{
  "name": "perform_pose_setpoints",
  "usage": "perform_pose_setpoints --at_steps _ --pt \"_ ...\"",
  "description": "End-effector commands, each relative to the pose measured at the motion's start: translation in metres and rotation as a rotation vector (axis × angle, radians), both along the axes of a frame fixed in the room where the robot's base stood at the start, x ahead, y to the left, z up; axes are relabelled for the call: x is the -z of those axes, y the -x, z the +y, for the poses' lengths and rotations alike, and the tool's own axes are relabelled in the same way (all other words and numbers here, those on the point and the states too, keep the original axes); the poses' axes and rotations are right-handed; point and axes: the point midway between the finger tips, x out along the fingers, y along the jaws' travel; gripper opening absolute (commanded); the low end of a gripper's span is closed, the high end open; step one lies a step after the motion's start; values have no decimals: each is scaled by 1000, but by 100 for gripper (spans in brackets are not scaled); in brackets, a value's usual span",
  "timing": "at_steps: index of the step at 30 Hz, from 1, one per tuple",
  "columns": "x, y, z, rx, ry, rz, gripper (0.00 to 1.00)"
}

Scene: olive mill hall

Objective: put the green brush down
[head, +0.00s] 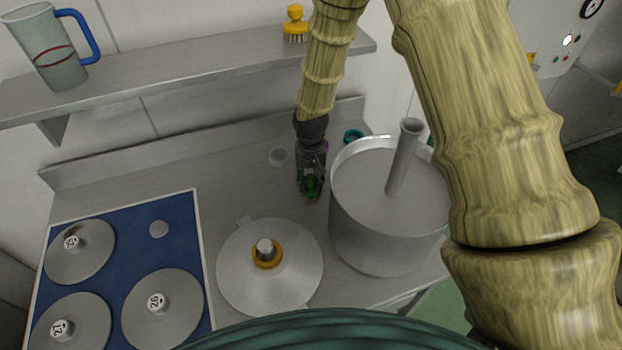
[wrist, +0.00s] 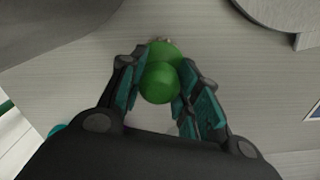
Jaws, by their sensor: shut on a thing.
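The green brush (head: 312,184) is held by my gripper (head: 311,178) over the grey metal counter, between the big steel pot and the round metal lid. In the wrist view the green brush (wrist: 161,78) sits between the two fingers of my gripper (wrist: 160,88), which are shut on it. A few pale bristles show at its far edge. I cannot tell whether the bristles touch the counter.
A steel pot (head: 365,238) with an upright tube stands close right of the brush. A metal lid (head: 238,281) lies in front. A blue mat (head: 121,250) with several numbered discs lies left. A yellow brush (head: 295,20) and a jug (head: 50,50) stand on the shelf (head: 190,67). Counter (head: 215,165) behind is mostly clear.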

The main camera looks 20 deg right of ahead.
Motion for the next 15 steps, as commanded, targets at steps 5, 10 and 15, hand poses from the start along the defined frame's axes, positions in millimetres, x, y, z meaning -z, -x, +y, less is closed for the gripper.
perform_pose_setpoints --at_steps 5,10,15 --pt "7 0 0 -1 0 -1 3" --pt "8 0 0 -1 0 -1 3" --pt "10 0 0 0 0 -1 3"
